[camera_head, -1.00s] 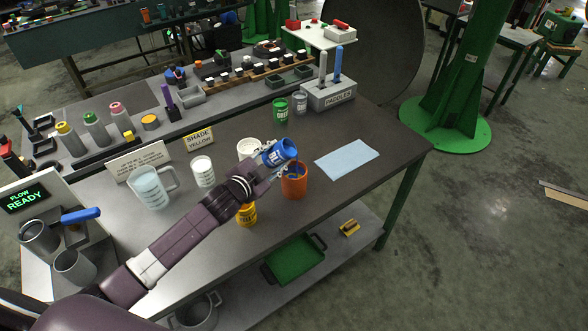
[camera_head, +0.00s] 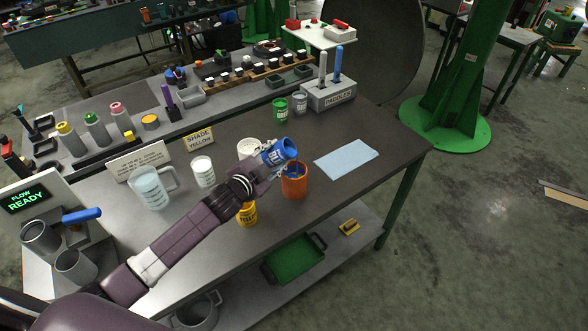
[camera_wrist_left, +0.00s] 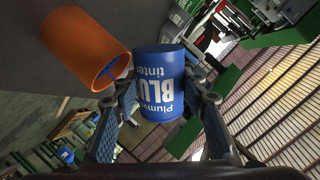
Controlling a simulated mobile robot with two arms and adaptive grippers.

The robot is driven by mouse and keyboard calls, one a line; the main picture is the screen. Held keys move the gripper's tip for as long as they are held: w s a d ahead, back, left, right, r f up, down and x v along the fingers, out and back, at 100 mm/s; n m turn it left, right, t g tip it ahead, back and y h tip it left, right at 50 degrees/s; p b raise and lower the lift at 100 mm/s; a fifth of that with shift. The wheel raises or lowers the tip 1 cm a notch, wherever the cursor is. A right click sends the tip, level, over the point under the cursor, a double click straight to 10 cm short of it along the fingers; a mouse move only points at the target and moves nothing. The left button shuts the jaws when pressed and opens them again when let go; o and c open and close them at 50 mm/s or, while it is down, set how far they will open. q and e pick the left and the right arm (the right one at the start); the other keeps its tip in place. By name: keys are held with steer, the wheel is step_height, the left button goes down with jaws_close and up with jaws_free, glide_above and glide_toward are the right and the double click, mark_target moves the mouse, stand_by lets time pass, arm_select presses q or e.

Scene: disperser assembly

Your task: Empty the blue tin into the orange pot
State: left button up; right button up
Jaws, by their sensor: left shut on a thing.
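The blue tin (camera_head: 279,152) is tilted, its open end up and to the right, beside and above the orange pot's rim in the head view. My left gripper (camera_head: 264,165) is shut on the tin. In the left wrist view the tin (camera_wrist_left: 160,85) sits between my gripper's fingers (camera_wrist_left: 165,110), its label upside down. The orange pot (camera_head: 294,184) stands on the table, just below the tin. Blue shows inside it in the head view. It also shows in the left wrist view (camera_wrist_left: 80,45). My right gripper is not in view.
A yellow tin (camera_head: 247,214) stands near the table's front edge, under my left arm. White cups (camera_head: 203,172) and a clear jug (camera_head: 151,189) stand to the left. A blue cloth (camera_head: 346,160) lies to the right, with bare table around it. A green tin (camera_head: 280,109) stands behind.

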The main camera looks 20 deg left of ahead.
arm_select(q)
steer(key=shift+r+m, duration=0.3)
stand_by(0.9)
steer(key=shift+f+m+y, duration=0.35)
steer(key=shift+m+y, duration=0.15)
steer(key=shift+m, duration=0.1)
stand_by(2.1)
steer(key=shift+d+r+m+g+y+p, duration=0.2)
steer(key=shift+r+m+g+y+p, duration=0.15)
steer(key=shift+m+y+p, duration=0.2)
stand_by(2.2)
steer(key=shift+f+m, duration=0.15)
steer(key=shift+m, duration=0.1)
stand_by(1.0)
